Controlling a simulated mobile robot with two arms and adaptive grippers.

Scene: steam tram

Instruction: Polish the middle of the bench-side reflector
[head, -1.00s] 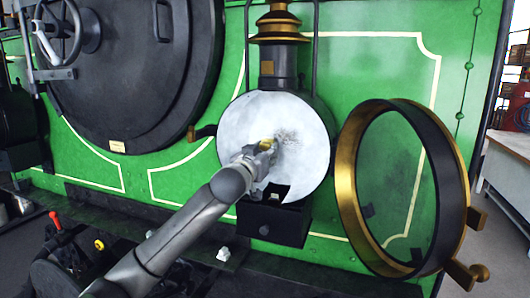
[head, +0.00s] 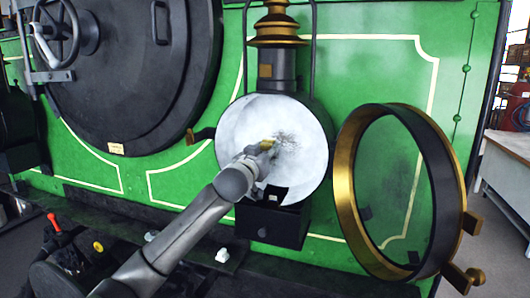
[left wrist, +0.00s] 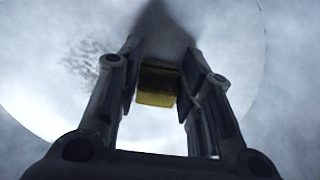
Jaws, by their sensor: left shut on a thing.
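The reflector (head: 305,160) is a round, pale, mirror-like disc inside the open lamp on the green tram front. A patch of dark specks (head: 288,143) lies near its middle; the specks also show left of my fingers in the left wrist view (left wrist: 90,60). My left gripper (head: 263,149) is in front of the middle of the disc, just left of the specks. It is shut on a small yellow pad (left wrist: 157,86). I cannot tell whether the pad touches the disc. My right gripper is not in view.
The lamp's brass-rimmed glass door (head: 345,190) stands swung open to the right. A black lamp base (head: 270,225) sits below the reflector and a chimney (head: 278,70) above. The dark round smokebox door (head: 130,80) is at left. A workbench (head: 510,165) is at far right.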

